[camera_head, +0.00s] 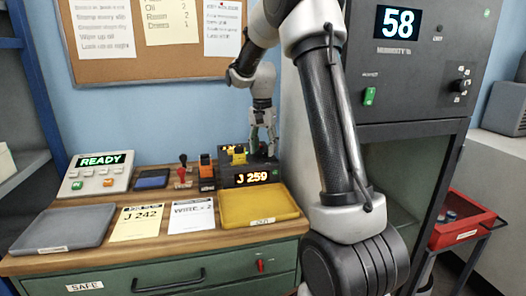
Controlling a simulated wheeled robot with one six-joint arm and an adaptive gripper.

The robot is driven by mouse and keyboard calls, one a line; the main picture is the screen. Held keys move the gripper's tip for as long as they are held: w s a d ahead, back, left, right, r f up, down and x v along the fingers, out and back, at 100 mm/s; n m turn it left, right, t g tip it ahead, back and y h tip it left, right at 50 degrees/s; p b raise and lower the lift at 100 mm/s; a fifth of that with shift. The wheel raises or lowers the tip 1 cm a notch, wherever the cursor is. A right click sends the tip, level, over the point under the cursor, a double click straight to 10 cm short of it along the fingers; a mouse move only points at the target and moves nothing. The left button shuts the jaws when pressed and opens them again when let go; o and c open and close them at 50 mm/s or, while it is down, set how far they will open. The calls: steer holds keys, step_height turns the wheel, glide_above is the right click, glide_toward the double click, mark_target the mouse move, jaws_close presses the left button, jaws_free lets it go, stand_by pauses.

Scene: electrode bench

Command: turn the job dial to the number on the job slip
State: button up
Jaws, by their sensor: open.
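The yellow job slip (139,222) lies on the wooden bench top and reads J 242. The black job unit (227,182) stands at the back right of the bench, and its lit display (252,177) reads J 259. My gripper (262,153) points down over the right end of this unit, fingers apart. The dial itself is not clearly made out; it may be hidden by the fingers. I cannot tell whether the fingers touch anything.
A grey tray (62,229), a white slip (191,217) and a yellow tray (259,206) lie along the front. Behind them stand a READY panel (98,172), a dark blue pad (152,180), stamps (183,172) and an orange device (206,170). A humidity cabinet (425,60) stands right.

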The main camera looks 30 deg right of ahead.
steer(key=shift+f, duration=0.8)
steer(key=c, duration=1.1)
steer(key=shift+o, duration=0.2)
steer(key=shift+n, duration=0.3)
steer(key=n, duration=0.5)
steer(key=shift+s, duration=0.1)
steer(key=n, duration=0.6)
